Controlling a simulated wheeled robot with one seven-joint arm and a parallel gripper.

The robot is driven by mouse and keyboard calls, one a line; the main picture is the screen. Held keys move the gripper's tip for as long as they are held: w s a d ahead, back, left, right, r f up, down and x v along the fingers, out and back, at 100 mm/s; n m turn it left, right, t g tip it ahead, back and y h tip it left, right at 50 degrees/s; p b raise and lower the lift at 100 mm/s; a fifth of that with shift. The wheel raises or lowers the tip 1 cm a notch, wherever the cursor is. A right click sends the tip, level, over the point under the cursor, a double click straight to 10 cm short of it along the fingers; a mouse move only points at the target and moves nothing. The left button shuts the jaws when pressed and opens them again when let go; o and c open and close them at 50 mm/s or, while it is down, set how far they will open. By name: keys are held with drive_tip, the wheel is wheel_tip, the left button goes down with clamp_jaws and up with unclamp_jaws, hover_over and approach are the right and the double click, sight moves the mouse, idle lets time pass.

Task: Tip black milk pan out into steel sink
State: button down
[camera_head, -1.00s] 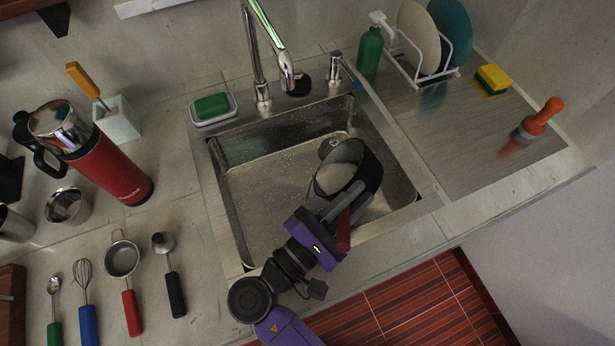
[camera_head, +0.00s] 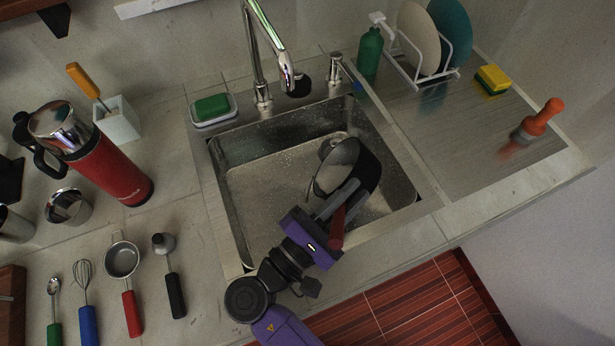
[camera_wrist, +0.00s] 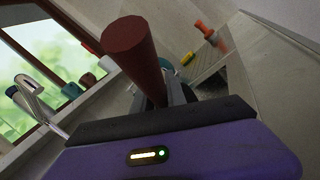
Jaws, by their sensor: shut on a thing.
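The black milk pan (camera_head: 369,172) is over the steel sink (camera_head: 232,196) in the head view, near the right part of the basin. It is tilted, with its light grey inside facing left. I cannot make out any contents in it. My gripper (camera_head: 338,203) is shut on the pan's dark red handle, at the near side of the basin. In the wrist view the dark red handle (camera_wrist: 138,60) stands up between the fingers, and the pan body is hidden there.
A chrome faucet (camera_head: 286,73) stands behind the sink. A soap dish (camera_head: 213,110) is at its back left, and a dish rack (camera_head: 430,67) at the back right.

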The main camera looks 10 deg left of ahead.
drive_tip(key=shift+w+a+r+n+t+p, duration=0.1)
drive_tip(key=shift+a+r+n+t+p, duration=0.1)
drive_tip(key=shift+a+r+n+p, duration=0.3)
drive_tip(key=shift+w+a+r+n+t+p, duration=0.1)
drive_tip(key=shift+a+r+n+t, duration=0.15)
drive_tip(key=shift+r, duration=0.4)
drive_tip(key=shift+w+a+r+n+t+y, duration=0.15)
drive_tip(key=shift+a+r+n+t, duration=0.1)
drive_tip(key=shift+a+n, duration=0.3)
drive_tip(key=shift+s+a+r+n+t+y, duration=0.15)
drive_tip(key=shift+a+r+n+t, duration=0.1)
drive_tip(key=shift+a+n, duration=0.25)
idle(0.5)
